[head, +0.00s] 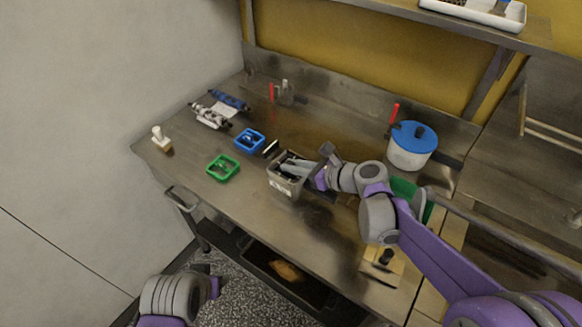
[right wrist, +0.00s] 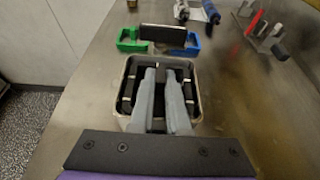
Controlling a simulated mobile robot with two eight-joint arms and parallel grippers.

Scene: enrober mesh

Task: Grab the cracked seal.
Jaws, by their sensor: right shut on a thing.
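My right gripper (head: 295,168) reaches down into a small grey bin (head: 287,188) near the front of the steel bench. In the right wrist view its two grey fingers (right wrist: 162,78) are close together inside the bin (right wrist: 124,121). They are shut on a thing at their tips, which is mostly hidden. Black pieces (right wrist: 128,93) show inside the bin beside the fingers. I cannot make out a crack or tell which piece is the cracked seal. My left gripper (head: 208,279) is low at the bottom left, off the bench; its fingers are unclear.
A green tray (head: 222,168) and a blue tray (head: 250,140) lie left of the bin, with a black block (head: 271,148) nearby. A blue-lidded pot (head: 411,147) stands at the back right. Rollers (head: 211,117) lie at the back left.

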